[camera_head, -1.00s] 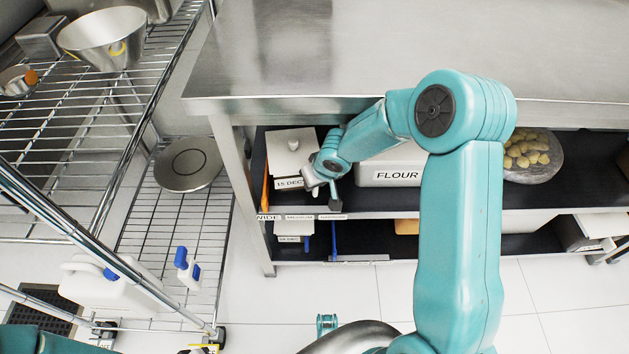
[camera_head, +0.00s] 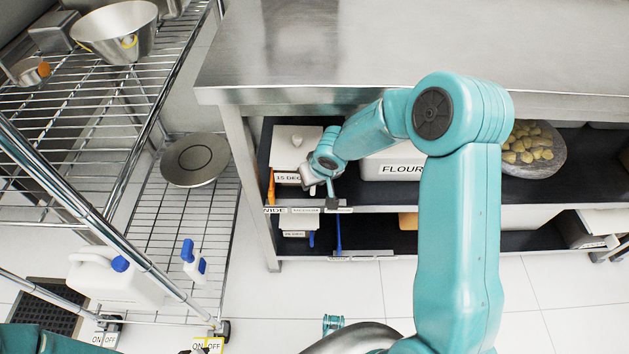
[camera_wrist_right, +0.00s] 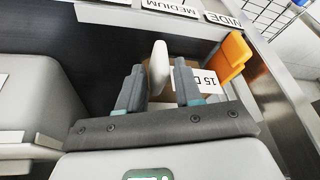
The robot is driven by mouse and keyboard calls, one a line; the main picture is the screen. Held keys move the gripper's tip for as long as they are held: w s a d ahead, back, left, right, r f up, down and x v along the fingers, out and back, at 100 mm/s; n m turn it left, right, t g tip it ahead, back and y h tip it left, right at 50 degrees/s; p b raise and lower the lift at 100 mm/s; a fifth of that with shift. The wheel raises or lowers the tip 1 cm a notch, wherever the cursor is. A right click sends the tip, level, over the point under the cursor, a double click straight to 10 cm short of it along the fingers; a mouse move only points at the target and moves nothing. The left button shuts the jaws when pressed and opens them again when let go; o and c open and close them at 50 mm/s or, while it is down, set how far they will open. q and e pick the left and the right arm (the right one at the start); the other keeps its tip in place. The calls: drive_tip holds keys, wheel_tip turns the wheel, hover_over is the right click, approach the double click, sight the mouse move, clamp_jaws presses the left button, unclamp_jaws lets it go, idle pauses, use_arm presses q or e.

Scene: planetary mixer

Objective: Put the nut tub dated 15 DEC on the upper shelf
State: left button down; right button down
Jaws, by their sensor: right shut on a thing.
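The white tub labelled 15 DEC (camera_head: 312,137) stands on the upper shelf (camera_head: 350,198) at its left end, with a knob on its lid. My right gripper (camera_head: 328,180) is at the right part of the tub's front. In the right wrist view my right gripper (camera_wrist_right: 160,88) is shut on a pale upright piece, seemingly the tub's handle, beside the 15 DEC label (camera_wrist_right: 209,79). The fingers hide where this piece joins the tub. Another white tub (camera_head: 295,226) sits on the lower shelf below; its label is too small to read. My left gripper is out of view.
An orange item (camera_head: 271,187) stands close left of the tub. A FLOUR bin (camera_head: 375,165) is to its right, with a bowl of round pieces (camera_head: 530,150) beyond. The steel worktop (camera_head: 420,45) overhangs the shelf. A wire rack (camera_head: 90,100) stands at left.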

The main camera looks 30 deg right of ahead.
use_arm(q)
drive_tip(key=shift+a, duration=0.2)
use_arm(e)
drive_tip(key=shift+w+a, duration=0.2)
drive_tip(key=shift+a, duration=0.45)
drive_tip(key=c, duration=1.1)
unclamp_jaws()
drive_tip(key=o, duration=0.4)
drive_tip(key=shift+a+r, duration=0.1)
drive_tip(key=shift+a, duration=0.05)
drive_tip(key=shift+w, duration=0.1)
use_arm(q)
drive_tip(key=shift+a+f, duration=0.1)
use_arm(e)
drive_tip(key=shift+d, duration=0.25)
